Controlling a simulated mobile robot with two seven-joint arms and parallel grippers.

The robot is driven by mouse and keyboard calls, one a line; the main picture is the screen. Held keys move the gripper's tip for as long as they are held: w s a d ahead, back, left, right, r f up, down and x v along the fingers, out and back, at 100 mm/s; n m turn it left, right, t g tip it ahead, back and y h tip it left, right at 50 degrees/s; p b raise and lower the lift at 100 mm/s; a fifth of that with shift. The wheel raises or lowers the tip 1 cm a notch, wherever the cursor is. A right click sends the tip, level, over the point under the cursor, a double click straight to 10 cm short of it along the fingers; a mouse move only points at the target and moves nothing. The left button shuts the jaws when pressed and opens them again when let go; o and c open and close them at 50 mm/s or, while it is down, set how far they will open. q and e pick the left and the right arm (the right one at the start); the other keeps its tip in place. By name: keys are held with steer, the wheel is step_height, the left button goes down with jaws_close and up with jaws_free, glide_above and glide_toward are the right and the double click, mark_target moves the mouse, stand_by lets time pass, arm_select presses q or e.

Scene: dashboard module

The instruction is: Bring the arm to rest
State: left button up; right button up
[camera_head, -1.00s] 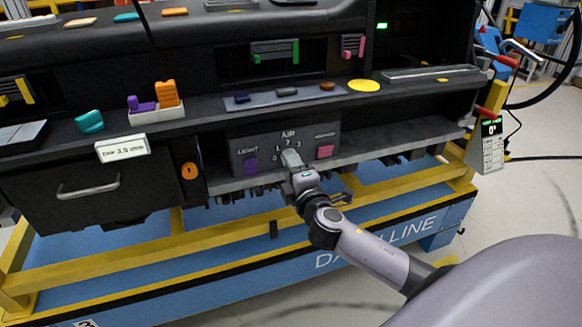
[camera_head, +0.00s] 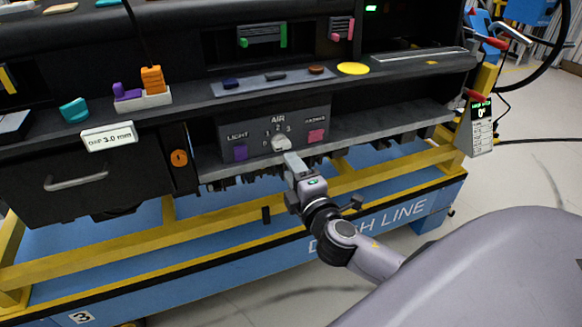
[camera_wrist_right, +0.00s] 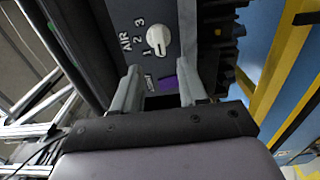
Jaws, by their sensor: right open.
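My right gripper (camera_head: 292,164) is in front of and just below the dashboard's control panel (camera_head: 256,141). In the right wrist view its two fingers (camera_wrist_right: 158,88) stand apart with nothing between them. The white AIR knob (camera_head: 281,142) sits on the panel among its numbers and is clear of the fingers. The knob also shows in the right wrist view (camera_wrist_right: 156,38), beyond the fingertips. A purple LIGHT button (camera_head: 240,152) and a pink button (camera_head: 316,136) flank the knob. My left gripper is in neither current view.
The dashboard shelf (camera_head: 400,120) runs above my right gripper. A yellow frame rail (camera_head: 120,240) and a blue base lie below. An orange and purple piece set (camera_head: 145,90) stands on the shelf. Open floor (camera_head: 520,180) lies to the right.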

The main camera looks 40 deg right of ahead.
stand_by(0.4)
arm_select(q)
step_height(320, 180, up, 7)
steer(key=p, duration=0.8)
steer(key=shift+s+a+p, duration=0.25)
steer(key=shift+a+p, duration=0.05)
steer(key=shift+a, duration=0.15)
steer(key=c, duration=0.5)
steer(key=shift+s, duration=0.1)
arm_select(e)
steer(key=s+a+f+m+g+y, duration=0.3)
steer(key=s+a+f+m, duration=0.3)
steer(key=s, duration=0.3)
steer(key=s+a+f+m+g+y, duration=0.3)
steer(key=s+f+m, duration=0.4)
steer(key=s, duration=0.3)
steer(key=a+g, duration=0.1)
steer(key=a, duration=0.1)
steer(key=shift+a+f+y, duration=0.3)
steer(key=shift+a, duration=0.05)
